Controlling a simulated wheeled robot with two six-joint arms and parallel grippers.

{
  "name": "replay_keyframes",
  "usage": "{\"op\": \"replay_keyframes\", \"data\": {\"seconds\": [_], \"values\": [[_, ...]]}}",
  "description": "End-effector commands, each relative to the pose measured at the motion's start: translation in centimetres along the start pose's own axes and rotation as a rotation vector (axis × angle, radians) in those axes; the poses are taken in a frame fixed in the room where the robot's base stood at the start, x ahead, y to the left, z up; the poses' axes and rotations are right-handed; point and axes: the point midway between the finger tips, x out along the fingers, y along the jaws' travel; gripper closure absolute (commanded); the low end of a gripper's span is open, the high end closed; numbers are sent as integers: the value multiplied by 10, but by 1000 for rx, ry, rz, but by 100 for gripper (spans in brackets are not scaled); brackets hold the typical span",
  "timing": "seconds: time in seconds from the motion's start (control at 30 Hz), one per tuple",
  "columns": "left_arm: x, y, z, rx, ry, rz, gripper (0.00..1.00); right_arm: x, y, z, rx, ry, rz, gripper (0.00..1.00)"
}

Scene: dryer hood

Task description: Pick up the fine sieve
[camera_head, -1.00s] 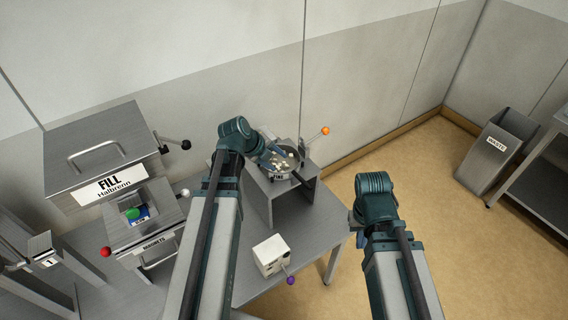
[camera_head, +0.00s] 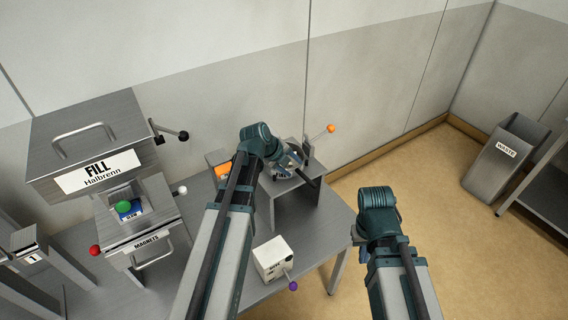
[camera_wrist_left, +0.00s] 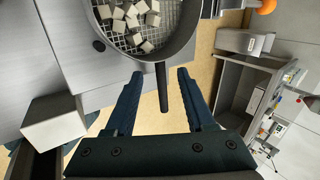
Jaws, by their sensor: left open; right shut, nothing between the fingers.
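The fine sieve (camera_wrist_left: 150,48) is a round metal pan with a wire mesh, holding several pale cubes. In the left wrist view its dark handle (camera_wrist_left: 162,92) points down between the spread fingers of my left gripper (camera_wrist_left: 160,76); I see no contact with either finger. In the head view the sieve (camera_head: 284,168) sits on a grey stand, partly hidden by my left wrist. My left gripper (camera_head: 287,156) is open there. My right gripper (camera_head: 357,236) is shut and empty, mostly hidden by its own wrist, right of the table.
The stand (camera_head: 308,196) is on a grey table (camera_head: 225,283). An orange-knobbed lever (camera_head: 331,128) rises behind it. A white box with a purple knob (camera_head: 272,260) stands in front. The FILL machine (camera_head: 90,145) is left; a waste bin (camera_head: 505,160) is far right.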

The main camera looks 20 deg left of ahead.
Motion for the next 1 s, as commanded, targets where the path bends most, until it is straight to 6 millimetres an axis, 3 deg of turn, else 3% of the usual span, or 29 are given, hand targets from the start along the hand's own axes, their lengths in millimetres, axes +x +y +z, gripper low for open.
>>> {"op": "replay_keyframes", "data": {"seconds": [0.03,0.23,0.53,0.83,1.0], "values": [[12,2,1,1,0,0,45,11,-1,-1,0,0,0,100],[39,2,2,2,1,1,45,33,-3,-2,1,0,0,100],[41,0,1,0,0,0,45,34,-3,-2,2,0,0,100],[41,0,1,0,0,0,98,34,-3,-2,1,0,0,100],[41,0,1,0,0,0,100,34,-3,-2,1,0,0,100]]}}
